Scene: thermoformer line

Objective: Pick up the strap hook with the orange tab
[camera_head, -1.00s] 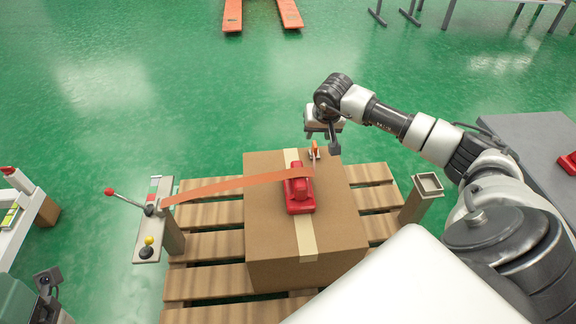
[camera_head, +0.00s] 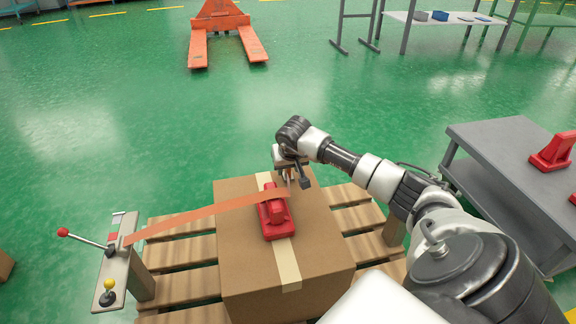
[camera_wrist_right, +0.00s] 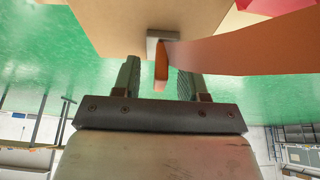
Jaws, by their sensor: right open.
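The strap hook (camera_wrist_right: 155,35) is a small grey piece at the end of the orange strap (camera_head: 200,216), at the far edge of the cardboard box. Its orange tab (camera_wrist_right: 161,66) sticks out between the fingers of my right gripper (camera_wrist_right: 158,77) in the right wrist view. The fingers are open, one on each side of the tab, with gaps showing. In the head view my right gripper (camera_head: 291,178) is at the box's far edge and largely hides the hook. My left gripper is not in view.
The cardboard box (camera_head: 240,262) stands on a wooden pallet (camera_head: 190,252). A red corner piece (camera_head: 274,215) sits on top under the strap. A lever post (camera_head: 118,262) stands at the left. A grey table (camera_head: 490,140) with red pieces is at the right.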

